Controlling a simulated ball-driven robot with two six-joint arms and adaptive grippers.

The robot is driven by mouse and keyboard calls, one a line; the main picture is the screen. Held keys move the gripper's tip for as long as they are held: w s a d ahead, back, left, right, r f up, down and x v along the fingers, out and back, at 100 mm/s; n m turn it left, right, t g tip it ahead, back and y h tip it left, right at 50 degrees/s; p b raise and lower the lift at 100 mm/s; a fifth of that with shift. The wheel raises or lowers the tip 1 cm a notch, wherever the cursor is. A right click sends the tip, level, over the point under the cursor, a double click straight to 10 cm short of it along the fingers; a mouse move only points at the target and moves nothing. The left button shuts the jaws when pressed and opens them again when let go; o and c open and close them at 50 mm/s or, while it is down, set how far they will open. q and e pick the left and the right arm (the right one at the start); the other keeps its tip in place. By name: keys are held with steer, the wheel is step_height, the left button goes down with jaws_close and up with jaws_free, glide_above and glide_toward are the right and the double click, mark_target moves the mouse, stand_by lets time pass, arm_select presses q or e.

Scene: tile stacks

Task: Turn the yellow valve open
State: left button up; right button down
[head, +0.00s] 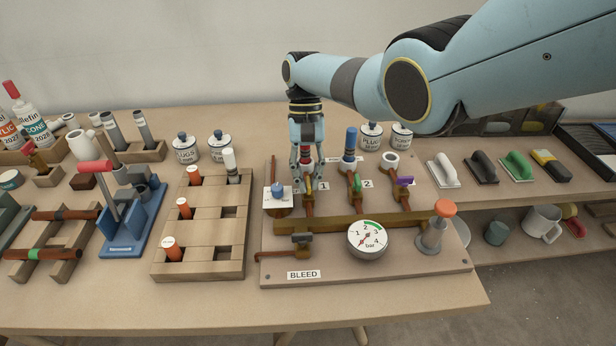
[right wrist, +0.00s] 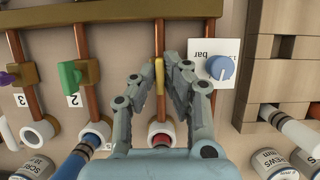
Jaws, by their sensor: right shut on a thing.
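The yellow valve's handle (head: 311,186) is on the pipe labelled 1 on the valve board (head: 410,262). In the right wrist view the yellow handle (right wrist: 160,77) lies lengthwise along the copper pipe. My right gripper (head: 306,180) points down over this valve and is shut on the yellow handle, with one finger on each side. The fingers (right wrist: 167,72) hide part of the handle in both views. The green valve (head: 357,184) on pipe 2 and the purple valve (head: 404,181) on pipe 3 stand to the right. My left gripper is not in view.
A blue knob (head: 277,190) on a white plate is close left of the gripper. A blue-topped cylinder (head: 350,143) stands behind pipe 2. A pressure gauge (head: 367,239) and an orange-topped plunger (head: 437,226) are at the front. A wooden rack (head: 215,268) is left of the board.

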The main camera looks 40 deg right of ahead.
steer(key=c, duration=1.4)
jaws_free()
steer(key=v, duration=1.2)
steer(key=shift+d, duration=0.1)
